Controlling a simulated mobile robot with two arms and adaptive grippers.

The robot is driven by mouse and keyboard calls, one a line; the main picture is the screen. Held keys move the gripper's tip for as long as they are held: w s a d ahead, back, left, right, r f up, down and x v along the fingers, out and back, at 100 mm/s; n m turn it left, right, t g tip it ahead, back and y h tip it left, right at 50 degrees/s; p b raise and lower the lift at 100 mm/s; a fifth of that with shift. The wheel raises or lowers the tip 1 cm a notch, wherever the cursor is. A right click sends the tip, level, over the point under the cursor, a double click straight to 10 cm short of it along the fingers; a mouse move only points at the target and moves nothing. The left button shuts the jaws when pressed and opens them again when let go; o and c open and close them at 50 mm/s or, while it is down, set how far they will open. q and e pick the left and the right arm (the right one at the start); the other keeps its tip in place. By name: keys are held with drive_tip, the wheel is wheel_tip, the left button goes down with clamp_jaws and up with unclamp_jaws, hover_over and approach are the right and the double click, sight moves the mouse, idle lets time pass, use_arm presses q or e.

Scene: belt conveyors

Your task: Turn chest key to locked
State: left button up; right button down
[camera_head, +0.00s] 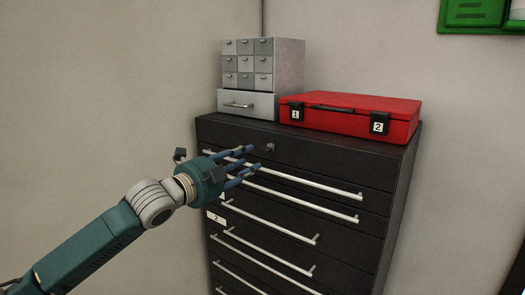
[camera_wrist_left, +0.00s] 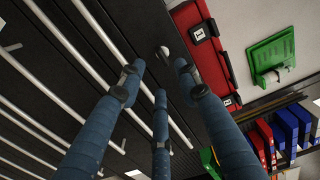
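The black drawer chest (camera_head: 300,150) stands against the wall, with long silver handles across its drawers. A small round key or lock (camera_head: 269,148) sits on its top front panel; it also shows in the left wrist view (camera_wrist_left: 163,52). It is too small to tell which way the key is turned. My left gripper (camera_head: 252,162) is in front of the chest's upper drawers, a little left of and below the key. Its three blue fingers (camera_wrist_left: 160,75) are spread and empty in the left wrist view, with the key just beyond the tips. My right gripper is not in view.
A red case (camera_head: 350,122) and a small grey drawer unit (camera_head: 290,70) stand on the chest. Drawer handles (camera_head: 300,183) stick out near my fingers. A green item (camera_head: 480,15) hangs on the wall. Shelves with binders (camera_wrist_left: 285,125) show in the wrist view.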

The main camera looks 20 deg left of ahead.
sight(263, 151)
use_arm(q)
drive_tip(key=p+x, duration=0.1)
drive_tip(key=x, duration=0.5)
drive_tip(key=shift+w+d+r+p, duration=0.1)
drive_tip(key=shift+w+r+p, duration=0.1)
drive_tip(key=shift+p, duration=0.2)
drive_tip(key=shift+w+d+f, duration=0.2)
drive_tip(key=shift+w, duration=0.5)
drive_tip(key=shift+c, duration=0.5)
clamp_jaws()
